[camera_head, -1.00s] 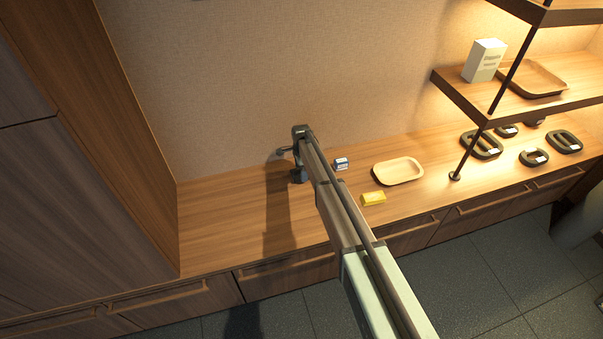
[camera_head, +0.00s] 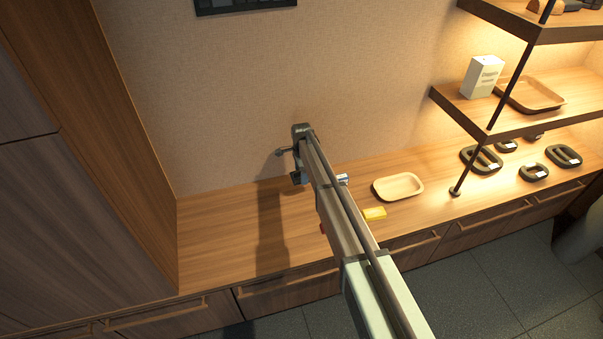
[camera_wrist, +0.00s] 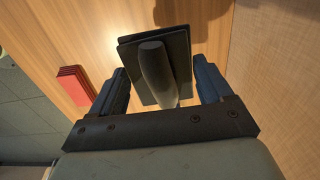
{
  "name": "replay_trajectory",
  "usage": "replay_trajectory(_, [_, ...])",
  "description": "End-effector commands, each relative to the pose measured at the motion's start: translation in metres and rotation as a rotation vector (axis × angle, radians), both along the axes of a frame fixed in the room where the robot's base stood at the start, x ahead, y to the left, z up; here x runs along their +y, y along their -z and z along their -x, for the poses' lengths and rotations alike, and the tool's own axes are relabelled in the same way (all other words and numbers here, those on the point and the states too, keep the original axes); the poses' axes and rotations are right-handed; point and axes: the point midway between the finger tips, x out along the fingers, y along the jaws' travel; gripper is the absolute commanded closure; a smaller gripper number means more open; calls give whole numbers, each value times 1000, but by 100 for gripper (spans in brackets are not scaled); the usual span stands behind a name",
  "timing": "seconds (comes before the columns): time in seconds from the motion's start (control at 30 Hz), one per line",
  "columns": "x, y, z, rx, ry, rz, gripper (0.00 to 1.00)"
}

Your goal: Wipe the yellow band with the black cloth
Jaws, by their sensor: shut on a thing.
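In the wrist view, my gripper (camera_wrist: 160,72) is shut on a black flat square piece with a thick dark grey grip (camera_wrist: 156,75), between its two fingers. This piece looks like the black cloth on a holder, but I cannot be sure. It is over the wooden counter; whether it touches the wood I cannot tell. A yellow block (camera_head: 374,213) lies on the counter just right of my arm. No other yellow surface shows, and I cannot tell whether this is the yellow band.
A red ridged block (camera_wrist: 74,88) lies near the counter's front edge. A small white-and-blue block (camera_head: 343,179) is partly behind my arm. A shallow tray (camera_head: 420,190), dark dishes (camera_head: 534,172) and a shelf post (camera_head: 482,150) stand to the right. The counter's left part is clear.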

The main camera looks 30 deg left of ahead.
Motion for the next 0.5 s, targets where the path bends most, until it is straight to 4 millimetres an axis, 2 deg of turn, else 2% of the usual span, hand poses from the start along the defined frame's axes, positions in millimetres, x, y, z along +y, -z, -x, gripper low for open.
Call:
replay_trajectory(0.03, [0, 0, 0, 0, 0, 0, 35])
replay_trajectory(0.13, [0, 0, 0, 0, 0, 0, 44])
replay_trajectory(0.3, [-5, 0, -4, 0, 6, 0, 45])
replay_trajectory(0.43, [-24, 1, -19, 1, 32, 1, 45])
replay_trajectory(0.5, [-42, 2, -31, 1, 55, 1, 45])
